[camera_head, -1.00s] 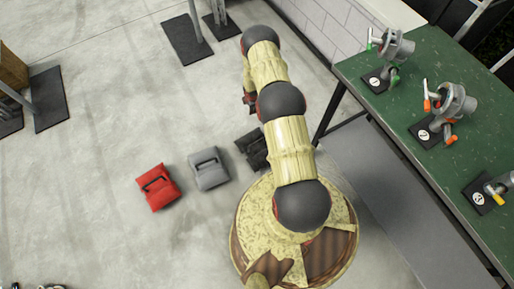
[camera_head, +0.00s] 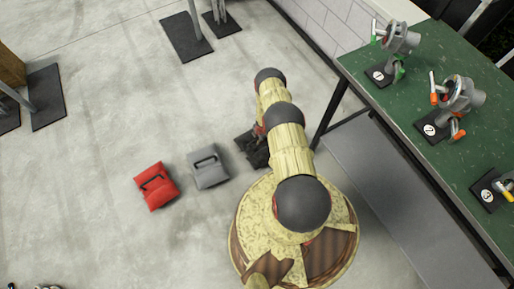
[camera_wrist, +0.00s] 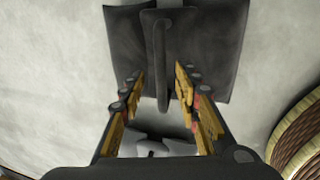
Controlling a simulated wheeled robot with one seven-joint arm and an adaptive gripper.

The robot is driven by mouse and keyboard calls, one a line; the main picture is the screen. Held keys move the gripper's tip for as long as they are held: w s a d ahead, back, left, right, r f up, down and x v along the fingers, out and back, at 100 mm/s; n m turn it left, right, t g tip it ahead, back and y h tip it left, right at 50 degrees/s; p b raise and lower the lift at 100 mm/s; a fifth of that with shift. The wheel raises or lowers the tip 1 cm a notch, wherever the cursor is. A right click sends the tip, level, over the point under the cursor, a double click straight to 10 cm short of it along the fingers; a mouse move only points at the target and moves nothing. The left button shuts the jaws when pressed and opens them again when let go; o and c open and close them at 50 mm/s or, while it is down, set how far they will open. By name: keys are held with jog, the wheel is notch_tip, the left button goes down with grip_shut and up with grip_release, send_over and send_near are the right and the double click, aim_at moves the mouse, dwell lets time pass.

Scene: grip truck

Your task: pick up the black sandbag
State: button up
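The black sandbag (camera_head: 252,148) lies on the floor just left of my base in the head view, partly hidden by my arm. In the wrist view the black sandbag (camera_wrist: 214,40) fills the top middle, with its upright strap handle running down between my fingers. My gripper (camera_wrist: 160,85) is open, one finger on each side of the handle, with gaps between them and it. In the head view my gripper (camera_head: 260,135) is mostly hidden behind my arm, over the bag.
A grey sandbag (camera_head: 208,168) and a red sandbag (camera_head: 156,187) lie in a row to the left. A green table (camera_head: 445,85) with clamps and a grey lower shelf (camera_head: 390,190) stand at the right. Black base plates (camera_head: 185,40) lie at the back.

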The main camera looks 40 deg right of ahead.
aim_at(257, 140)
jog(key=shift+w+a+f+b, duration=0.15)
jog(key=shift+f+b, duration=0.5)
jog(key=shift+f, duration=0.35)
jog(key=shift+w+d+f+b, duration=0.1)
jog(key=shift+w+f+b, duration=0.05)
jog(key=shift+f+b, duration=0.65)
jog(key=shift+f, duration=0.1)
jog(key=shift+c, duration=0.3)
jog(key=c, duration=0.7)
grip_shut()
jog(key=shift+w, duration=0.25)
